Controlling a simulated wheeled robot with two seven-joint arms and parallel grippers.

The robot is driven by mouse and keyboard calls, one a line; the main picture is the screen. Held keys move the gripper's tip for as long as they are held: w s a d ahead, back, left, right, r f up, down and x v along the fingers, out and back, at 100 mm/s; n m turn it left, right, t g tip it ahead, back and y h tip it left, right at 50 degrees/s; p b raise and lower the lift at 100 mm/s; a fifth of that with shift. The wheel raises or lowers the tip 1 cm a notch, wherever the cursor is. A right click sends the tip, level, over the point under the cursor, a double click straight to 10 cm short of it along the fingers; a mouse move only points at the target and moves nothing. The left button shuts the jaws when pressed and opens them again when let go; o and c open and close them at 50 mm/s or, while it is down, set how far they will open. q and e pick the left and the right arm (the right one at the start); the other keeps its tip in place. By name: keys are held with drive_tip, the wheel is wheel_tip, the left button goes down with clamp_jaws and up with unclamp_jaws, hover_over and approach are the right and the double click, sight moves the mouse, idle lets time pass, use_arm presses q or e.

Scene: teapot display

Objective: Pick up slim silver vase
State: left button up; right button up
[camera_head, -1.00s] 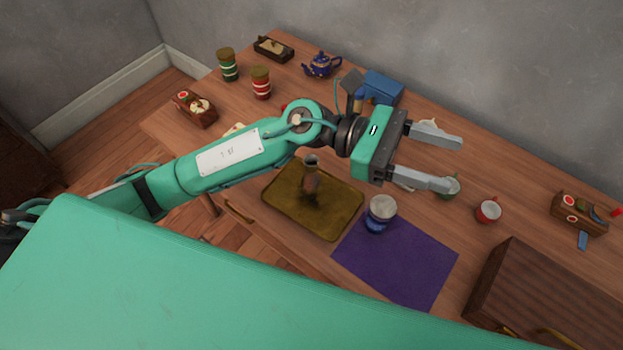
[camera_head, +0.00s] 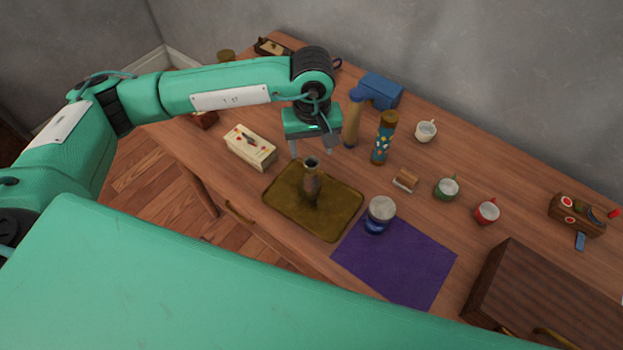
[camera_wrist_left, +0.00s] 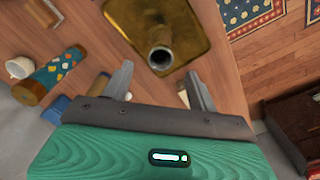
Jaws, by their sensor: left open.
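The slim silver vase (camera_head: 312,184) stands upright on a brownish-gold tray (camera_head: 340,222), with its dark mouth facing up. In the left wrist view the vase (camera_wrist_left: 160,45) lies just beyond and between the fingertips, seen from above over the tray (camera_wrist_left: 118,10). My left gripper (camera_head: 312,149) points down, open and empty, at the vase's far side in the head view. Its fingers (camera_wrist_left: 158,71) show apart in the left wrist view, with no contact on the vase visible. My right gripper is not in view.
A cream box (camera_head: 250,152) is left of the tray. A tan bottle-like item (camera_head: 352,125) and a blue patterned cylinder (camera_head: 382,145) stand right of the gripper. A blue-and-white jar (camera_head: 379,218) stands by the purple mat (camera_head: 400,262). Mugs (camera_head: 447,190) stand further right.

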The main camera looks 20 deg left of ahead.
sight(312, 162)
use_arm(q)
wheel_tip(312, 162, down, 4)
drive_tip(key=shift+f+p, duration=0.15)
drive_tip(key=shift+p, duration=0.2)
wheel_tip(312, 162, down, 5)
drive_tip(key=shift+s+r+p, duration=0.1)
drive_tip(key=shift+p, duration=1.1)
drive_tip(key=shift+f, duration=0.25)
clamp_jaws()
